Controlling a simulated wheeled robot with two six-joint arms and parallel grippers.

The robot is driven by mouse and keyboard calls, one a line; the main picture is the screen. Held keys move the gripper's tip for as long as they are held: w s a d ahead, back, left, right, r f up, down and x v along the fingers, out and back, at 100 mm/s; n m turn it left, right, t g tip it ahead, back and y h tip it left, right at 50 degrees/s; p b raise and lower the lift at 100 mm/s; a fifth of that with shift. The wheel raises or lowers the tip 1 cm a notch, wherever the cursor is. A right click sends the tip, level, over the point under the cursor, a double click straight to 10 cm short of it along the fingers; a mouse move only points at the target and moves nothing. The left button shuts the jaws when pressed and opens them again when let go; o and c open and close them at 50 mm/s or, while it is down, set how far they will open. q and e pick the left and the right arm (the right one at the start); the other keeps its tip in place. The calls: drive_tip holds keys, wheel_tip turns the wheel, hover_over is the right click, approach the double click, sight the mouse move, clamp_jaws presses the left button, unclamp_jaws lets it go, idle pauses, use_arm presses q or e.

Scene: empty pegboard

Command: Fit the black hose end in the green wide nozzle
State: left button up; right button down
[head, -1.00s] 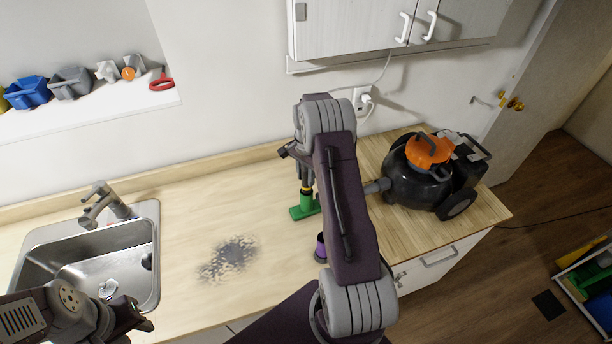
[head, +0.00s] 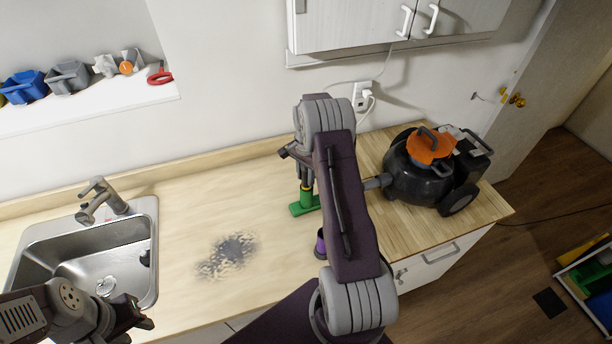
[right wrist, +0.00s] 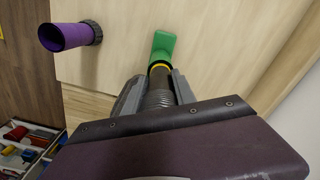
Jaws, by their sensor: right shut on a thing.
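The green wide nozzle (head: 305,206) stands on the wooden counter, with its broad foot down. It also shows in the right wrist view (right wrist: 163,46), just beyond my fingertips. My right gripper (right wrist: 155,84) is shut on the black ribbed hose end (right wrist: 159,92), which points down at the nozzle. A yellow ring (right wrist: 159,66) shows where hose end and nozzle meet; they look in line, but I cannot tell how deep the hose end sits. My right arm hides most of the hose in the head view. My left gripper (head: 128,316) is by the sink, its jaws unclear.
A purple nozzle (head: 321,244) stands on the counter near my right arm; it shows in the wrist view (right wrist: 68,37). A black and orange vacuum (head: 420,170) stands at the right. A sink (head: 85,262) is at the left. A dark dirt patch (head: 228,255) lies between.

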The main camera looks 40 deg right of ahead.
drive_tip(key=shift+f+b, duration=0.75)
drive_tip(key=shift+f, duration=0.45)
drive_tip(key=c, duration=0.9)
unclamp_jaws()
drive_tip(key=shift+c, duration=0.2)
wheel_tip(320, 180, up, 8)
drive_tip(key=b, duration=0.3)
drive_tip(key=shift+r, duration=0.6)
drive_tip(key=shift+f, duration=0.1)
